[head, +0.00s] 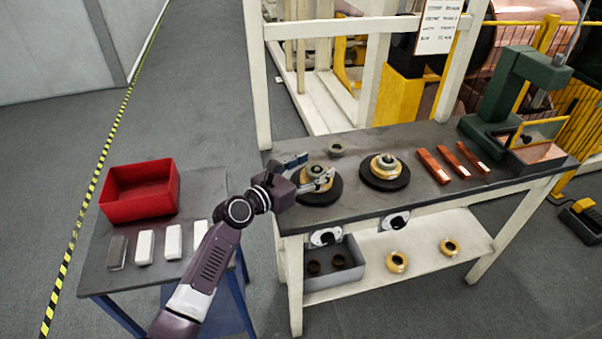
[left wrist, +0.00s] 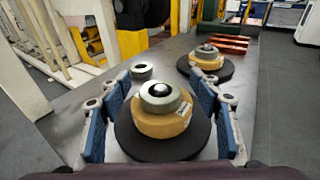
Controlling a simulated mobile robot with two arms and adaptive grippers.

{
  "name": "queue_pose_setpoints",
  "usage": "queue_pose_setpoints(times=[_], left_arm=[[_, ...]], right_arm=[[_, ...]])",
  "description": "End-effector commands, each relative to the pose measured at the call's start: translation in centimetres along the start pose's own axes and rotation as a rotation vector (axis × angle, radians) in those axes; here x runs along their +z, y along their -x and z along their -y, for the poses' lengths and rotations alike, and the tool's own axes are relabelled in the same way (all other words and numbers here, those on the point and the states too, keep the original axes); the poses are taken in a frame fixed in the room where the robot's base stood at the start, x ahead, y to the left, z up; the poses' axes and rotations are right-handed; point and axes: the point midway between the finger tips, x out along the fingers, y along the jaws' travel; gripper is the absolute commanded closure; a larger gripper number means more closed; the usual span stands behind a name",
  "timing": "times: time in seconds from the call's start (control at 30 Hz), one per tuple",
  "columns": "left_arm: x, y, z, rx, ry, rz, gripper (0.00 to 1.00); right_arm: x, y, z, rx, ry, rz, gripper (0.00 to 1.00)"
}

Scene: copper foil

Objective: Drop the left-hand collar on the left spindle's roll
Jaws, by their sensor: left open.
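The left spindle's tan roll (left wrist: 160,122) lies on a round black base (left wrist: 135,145) on the bench. A grey collar (left wrist: 160,97) sits on top of this roll, around the silver spindle tip (left wrist: 159,90). My left gripper (head: 311,169) is over this roll in the head view, partly hiding it. In the left wrist view its blue-padded fingers are open, one on each side of the collar, with gaps showing. Another grey collar (head: 336,149) lies loose on the bench behind the roll. My right gripper is not in view.
The right spindle's roll (head: 385,167) stands to the right, also with a grey ring on top. Copper-coloured bars (head: 452,163) and a green press (head: 510,95) are further right. A red bin (head: 140,192) is on the side table. A bench upright stands behind the left roll.

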Motion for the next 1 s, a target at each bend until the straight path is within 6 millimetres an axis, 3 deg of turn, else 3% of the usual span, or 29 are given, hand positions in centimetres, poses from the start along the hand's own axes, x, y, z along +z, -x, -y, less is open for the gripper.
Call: queue_pose_setpoints(times=[0.03,0.6,0.8,1.0], left_arm=[[1.1,0.1,0.0,0.000,-0.005,0.002,0.43],[0.6,10.5,0.0,0.000,-0.002,0.000,0.43],[0.7,12.0,0.0,-0.001,-0.001,0.001,0.43],[0.7,12.1,0.0,-0.001,-0.001,0.001,0.43]], right_arm=[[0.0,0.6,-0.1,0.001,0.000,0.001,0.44],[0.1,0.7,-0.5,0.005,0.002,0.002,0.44],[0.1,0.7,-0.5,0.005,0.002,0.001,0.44],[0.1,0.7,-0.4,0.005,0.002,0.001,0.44]])
